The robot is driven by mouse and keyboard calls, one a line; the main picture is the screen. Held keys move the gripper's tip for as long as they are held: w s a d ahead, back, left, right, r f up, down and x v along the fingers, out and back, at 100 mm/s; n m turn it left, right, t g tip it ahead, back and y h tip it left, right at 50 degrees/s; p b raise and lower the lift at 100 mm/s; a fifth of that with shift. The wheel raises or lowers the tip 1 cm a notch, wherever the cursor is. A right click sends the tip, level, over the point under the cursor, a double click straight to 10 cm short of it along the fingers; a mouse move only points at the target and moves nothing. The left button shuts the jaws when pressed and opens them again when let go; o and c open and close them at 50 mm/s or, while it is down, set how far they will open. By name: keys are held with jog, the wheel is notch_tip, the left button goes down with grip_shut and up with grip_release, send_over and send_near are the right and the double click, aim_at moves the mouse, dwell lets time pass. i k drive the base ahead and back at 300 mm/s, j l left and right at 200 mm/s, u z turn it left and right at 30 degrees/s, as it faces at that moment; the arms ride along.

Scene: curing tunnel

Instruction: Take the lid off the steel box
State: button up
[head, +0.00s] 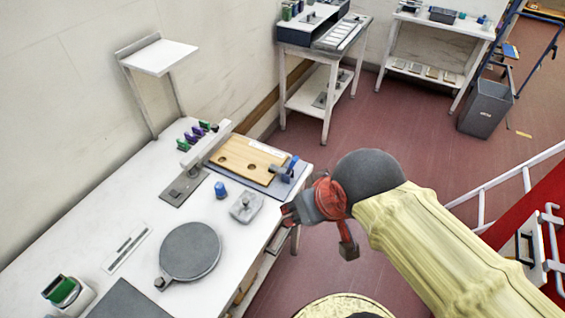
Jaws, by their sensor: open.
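A small grey box-like thing (247,208) with a raised part on top stands on the white bench, near its right edge. It looks like the steel box with its lid on, but the seam between lid and box is too small to make out. My gripper (287,213) is just to the right of it, at the bench's edge. The gripper is open, with nothing seen between its fingers, and appears apart from the box. My arm comes in from the lower right.
On the white bench (130,212) are a round grey plate (190,250), a blue cap-like piece (220,190), a wooden board (240,160) with a blue-handled clamp (290,168), and a green-topped device (62,292). A raised shelf (158,57) stands behind. Red floor is open beyond.

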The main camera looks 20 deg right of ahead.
aim_at(246, 204)
jog(key=i+l+u, duration=0.4)
jog(key=l, duration=0.35)
jog(key=i+l+u, duration=0.15)
jog(key=l, duration=0.25)
jog(key=u, duration=1.75)
jog(key=i+l, duration=0.05)
